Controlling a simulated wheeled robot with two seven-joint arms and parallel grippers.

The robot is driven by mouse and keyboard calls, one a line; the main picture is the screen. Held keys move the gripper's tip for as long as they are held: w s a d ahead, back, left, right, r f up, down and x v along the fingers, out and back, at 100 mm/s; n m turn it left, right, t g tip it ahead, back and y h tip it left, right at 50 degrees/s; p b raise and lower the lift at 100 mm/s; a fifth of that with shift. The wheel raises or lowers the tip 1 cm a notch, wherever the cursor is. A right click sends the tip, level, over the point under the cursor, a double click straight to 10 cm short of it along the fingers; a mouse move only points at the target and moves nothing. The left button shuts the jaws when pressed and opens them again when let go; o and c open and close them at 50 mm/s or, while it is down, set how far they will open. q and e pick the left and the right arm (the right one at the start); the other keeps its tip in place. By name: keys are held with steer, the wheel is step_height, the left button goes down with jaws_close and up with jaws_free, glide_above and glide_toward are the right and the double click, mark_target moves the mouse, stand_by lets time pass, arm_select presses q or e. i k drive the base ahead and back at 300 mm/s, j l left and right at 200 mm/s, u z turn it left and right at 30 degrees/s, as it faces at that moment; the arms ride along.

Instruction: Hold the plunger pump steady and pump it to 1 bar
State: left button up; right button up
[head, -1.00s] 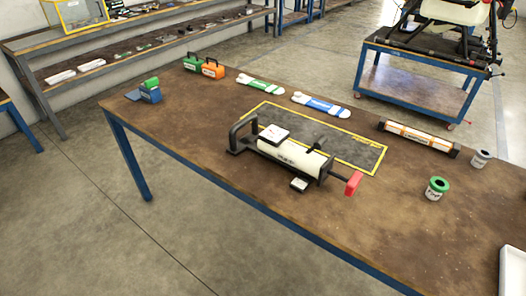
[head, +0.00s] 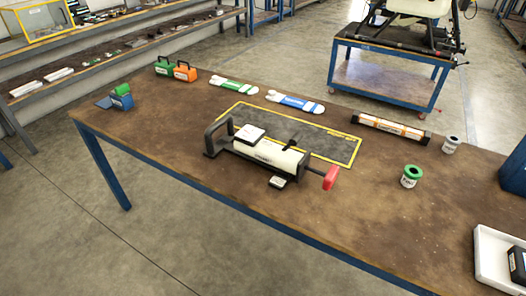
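The plunger pump (head: 268,153) lies on its side on the brown table, near its front edge. It has a cream barrel, a black frame handle (head: 213,137) at its left end and a red grip (head: 331,178) at its right end. A white square dial or plate (head: 250,134) sits on top of the barrel, too small to read. A small dark box with a pale face (head: 278,182) is at its front side. Neither of my grippers is in the head view, and nothing touches the pump.
A yellow-edged dark mat (head: 340,149) lies behind the pump. Green and blue-labelled packs (head: 294,103), an orange-labelled tube (head: 390,129), a green-lidded jar (head: 411,176), a grey jar (head: 450,145) and a white tray (head: 484,262) stand around. The table's front left is clear.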

mark_target(330, 178)
steer(key=i+j+z, duration=0.4)
steer(key=j, duration=0.15)
steer(key=i+j+z, duration=0.4)
steer(key=j, duration=0.25)
steer(key=j+z, duration=0.2)
steer(key=j, duration=0.15)
